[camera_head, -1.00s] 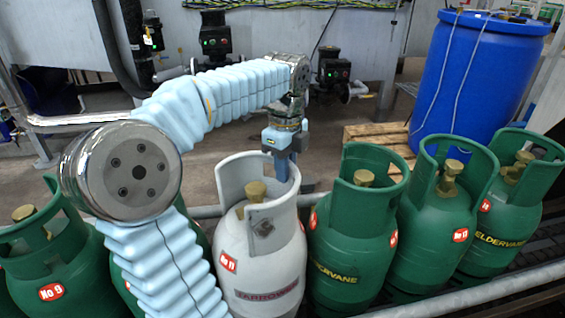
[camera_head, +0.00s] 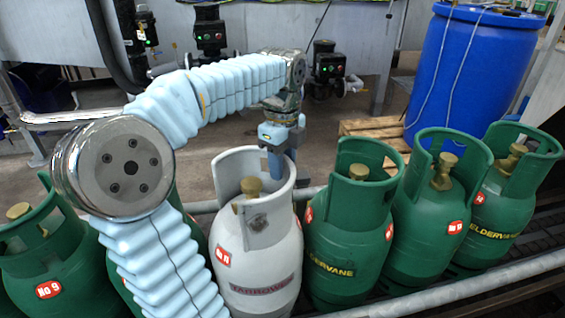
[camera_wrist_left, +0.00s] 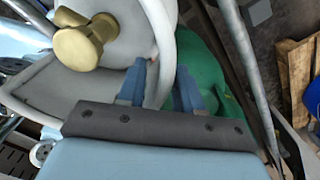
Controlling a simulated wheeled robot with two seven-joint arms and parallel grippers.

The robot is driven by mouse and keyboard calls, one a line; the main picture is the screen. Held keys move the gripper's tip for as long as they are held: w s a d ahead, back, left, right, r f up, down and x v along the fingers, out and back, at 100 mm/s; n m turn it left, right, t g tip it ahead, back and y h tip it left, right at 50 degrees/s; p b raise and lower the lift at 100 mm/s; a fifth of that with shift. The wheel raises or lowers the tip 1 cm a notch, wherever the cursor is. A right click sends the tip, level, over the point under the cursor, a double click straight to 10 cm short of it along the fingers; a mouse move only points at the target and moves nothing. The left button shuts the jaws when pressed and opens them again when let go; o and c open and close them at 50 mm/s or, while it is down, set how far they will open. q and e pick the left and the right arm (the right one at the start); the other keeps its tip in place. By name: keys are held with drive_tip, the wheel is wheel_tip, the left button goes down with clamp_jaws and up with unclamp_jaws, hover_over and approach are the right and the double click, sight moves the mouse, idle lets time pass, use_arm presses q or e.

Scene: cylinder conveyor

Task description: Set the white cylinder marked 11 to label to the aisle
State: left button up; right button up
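My left gripper (camera_head: 279,158) points down at the back right of that collar. The white cylinder's valve also shows in the wrist view (camera_wrist_left: 84,43). My right gripper is not in view.
Green cylinders stand close on both sides, one at right (camera_head: 345,240), another beyond it (camera_head: 430,225), and one at left (camera_head: 50,262). A metal rail (camera_head: 470,288) runs in front. A blue drum (camera_head: 470,75) stands on a wooden pallet (camera_head: 375,127) behind.

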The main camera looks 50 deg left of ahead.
use_arm(q)
wheel_tip(320, 180, up, 14)
drive_tip(key=p, duration=0.1)
idle(0.4)
drive_tip(key=shift+f, duration=0.15)
idle(0.3)
